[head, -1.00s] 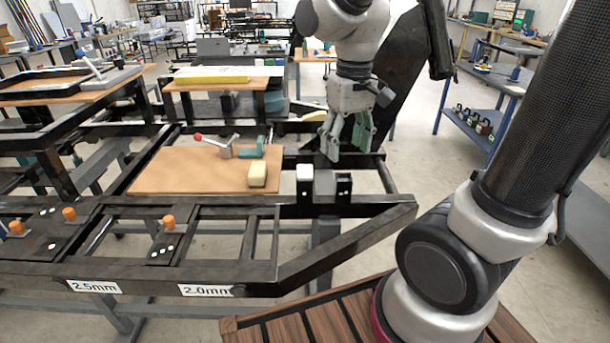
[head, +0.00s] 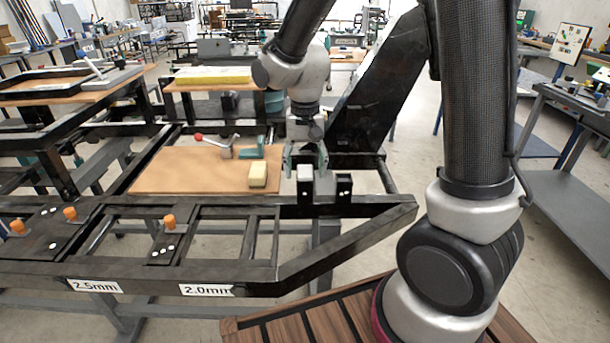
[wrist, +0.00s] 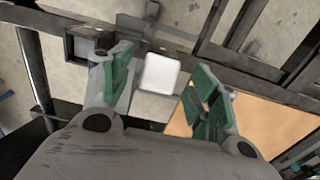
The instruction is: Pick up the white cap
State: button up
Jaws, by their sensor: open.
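The white cap (head: 304,172) sits on a black post at the right end of the wooden board. My gripper (head: 305,163) is open and points down at the cap, with one green-padded finger to each side. In the wrist view the white cap (wrist: 159,72) shows as a pale rounded square between the open fingers, nearer the left one. I cannot tell whether the fingertips are level with the cap or still above it. No contact shows.
A grey block (head: 324,184) and a second black post (head: 344,187) stand right of the cap. A yellowish block (head: 258,175) and a red-knobbed clamp (head: 225,146) sit on the wooden board (head: 190,175). Black frame rails (head: 340,210) surround this spot.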

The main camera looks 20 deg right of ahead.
jog(key=shift+f, duration=0.5)
jog(key=shift+c, duration=0.2)
jog(key=c, duration=1.1)
jog(key=shift+c, duration=0.2)
